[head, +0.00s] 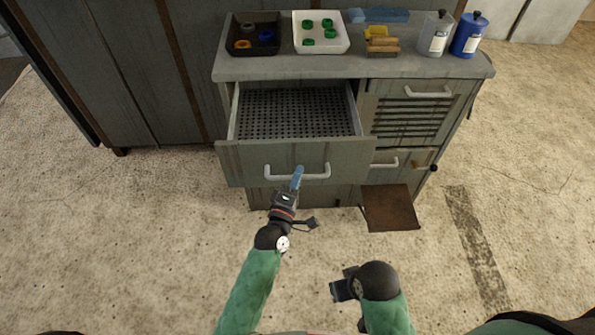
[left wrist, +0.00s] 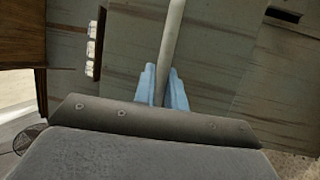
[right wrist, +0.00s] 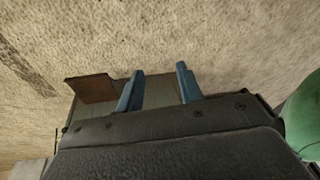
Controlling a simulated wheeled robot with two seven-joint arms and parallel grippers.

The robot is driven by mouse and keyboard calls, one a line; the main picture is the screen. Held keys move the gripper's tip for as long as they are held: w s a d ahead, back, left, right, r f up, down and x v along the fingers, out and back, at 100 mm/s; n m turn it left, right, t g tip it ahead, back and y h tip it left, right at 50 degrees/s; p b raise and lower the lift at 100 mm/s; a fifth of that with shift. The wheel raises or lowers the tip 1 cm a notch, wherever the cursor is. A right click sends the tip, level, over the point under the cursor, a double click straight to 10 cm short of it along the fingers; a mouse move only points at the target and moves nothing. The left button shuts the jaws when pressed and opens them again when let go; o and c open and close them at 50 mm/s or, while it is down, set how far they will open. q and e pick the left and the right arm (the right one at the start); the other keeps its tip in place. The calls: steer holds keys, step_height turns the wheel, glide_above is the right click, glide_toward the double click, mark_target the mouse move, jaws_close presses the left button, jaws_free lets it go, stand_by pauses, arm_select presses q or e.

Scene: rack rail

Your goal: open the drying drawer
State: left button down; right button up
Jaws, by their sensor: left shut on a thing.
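The drying drawer (head: 240,160) is the upper left drawer of the grey cabinet and stands pulled out, with its empty perforated floor (head: 297,113) in view. Its pale bar handle (head: 318,177) runs across the front. My left gripper (head: 297,178) is shut on that handle. In the left wrist view the bar (left wrist: 173,45) passes between the blue fingertips (left wrist: 162,88). My right gripper (head: 340,287) is low in front of the cabinet, away from it. In the right wrist view its blue fingers (right wrist: 158,88) are apart with nothing between them.
The cabinet top (head: 360,67) holds a dark tray (head: 238,50), a white tray (head: 310,48) with green rings, wooden blocks (head: 382,46) and two bottles (head: 436,35). A louvred door (head: 408,120) is at right. A brown panel (head: 390,208) juts out low at right.

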arm_select(q)
steer(key=c, duration=1.5)
jaws_free()
steer(key=shift+o, duration=0.2)
